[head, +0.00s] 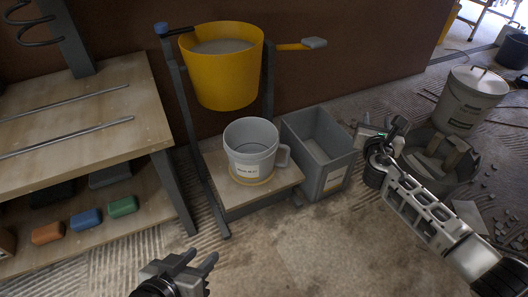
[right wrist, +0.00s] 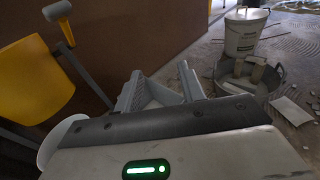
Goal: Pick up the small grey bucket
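The small grey bucket (head: 251,146) stands upright on a low wooden platform (head: 222,184). It has a side handle on its right and a white label. A pale rim at the lower left of the right wrist view (right wrist: 58,140) looks like part of it, mostly hidden by my gripper. My left gripper (head: 196,262) is open and empty at the bottom of the head view, in front of and apart from the bucket. My right gripper (head: 364,130) is to the right of the bucket, beyond the grey bin; its fingers (right wrist: 160,85) look open and empty.
A yellow bucket (head: 222,75) hangs on a stand above the grey bucket. A grey rectangular bin (head: 301,182) stands close to its right. A wooden shelf (head: 70,110) is at left. A tub (head: 440,180) and white pail (head: 467,100) are at right. Floor in front is clear.

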